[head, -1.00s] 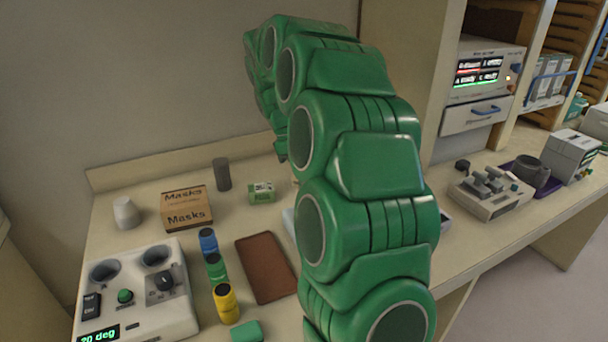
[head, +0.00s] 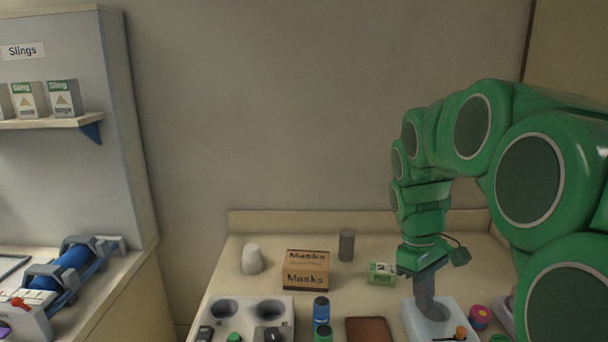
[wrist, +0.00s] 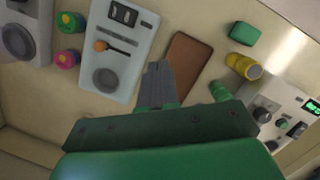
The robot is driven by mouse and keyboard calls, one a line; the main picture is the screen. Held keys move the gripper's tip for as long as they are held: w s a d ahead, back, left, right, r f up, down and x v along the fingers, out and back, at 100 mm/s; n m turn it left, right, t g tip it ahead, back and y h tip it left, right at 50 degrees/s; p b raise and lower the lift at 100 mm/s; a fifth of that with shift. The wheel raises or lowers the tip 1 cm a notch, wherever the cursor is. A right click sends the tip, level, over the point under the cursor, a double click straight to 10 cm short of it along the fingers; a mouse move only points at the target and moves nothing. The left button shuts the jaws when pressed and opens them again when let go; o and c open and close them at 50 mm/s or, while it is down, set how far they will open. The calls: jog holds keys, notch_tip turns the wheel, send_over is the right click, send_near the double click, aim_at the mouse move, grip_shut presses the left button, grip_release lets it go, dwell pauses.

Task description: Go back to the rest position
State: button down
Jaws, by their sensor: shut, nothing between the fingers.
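My green arm fills the right of the head view and bends down to my gripper (head: 424,296), which hangs over the bench by a light grey device. In the wrist view my gripper (wrist: 158,72) shows as dark grey fingers closed together with nothing between them. Below it lie the grey device (wrist: 122,40) with an orange-knobbed lever and a brown flat tray (wrist: 186,66). The fingers are apart from both as far as I can tell.
A shelf with Sling boxes (head: 64,98) stands left.

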jog(key=s+a+f+m+y, duration=0.1)
jog(key=s+a+f+m, duration=0.15)
jog(key=s, duration=0.55)
jog(key=s+a+f+m, duration=0.1)
jog(key=s+a+m, duration=0.15)
jog(key=s, duration=0.65)
jog(key=s+a+f+m+y, duration=0.1)
jog(key=s+a+m, duration=0.15)
jog(key=s, duration=0.55)
jog(key=w+d+r+n+t+h, duration=0.15)
jog(key=w+d+n, duration=0.3)
jog(key=w, duration=0.55)
jog(key=w+d+r+n+h, duration=0.1)
jog(key=w+d+n+h, duration=0.3)
jog(key=w, duration=0.5)
jog(key=w+a+f+n+h, duration=0.2)
jog(key=w+f+n+h, duration=0.1)
jog(key=w+n, duration=0.8)
jog(key=m, duration=0.2)
send_near(456, 333)
jog(key=shift+g, duration=0.35)
jog(key=f, duration=0.4)
jog(key=shift+w+d+f, duration=0.15)
jog(key=shift+w+d, duration=0.05)
jog(key=shift+w, duration=0.15)
jog(key=shift+s+d+f, duration=0.1)
jog(key=shift+s+d, duration=0.05)
jog(key=shift+d, duration=0.85)
jog(key=shift+s+d+f, duration=0.1)
jog(key=shift+d, duration=0.65)
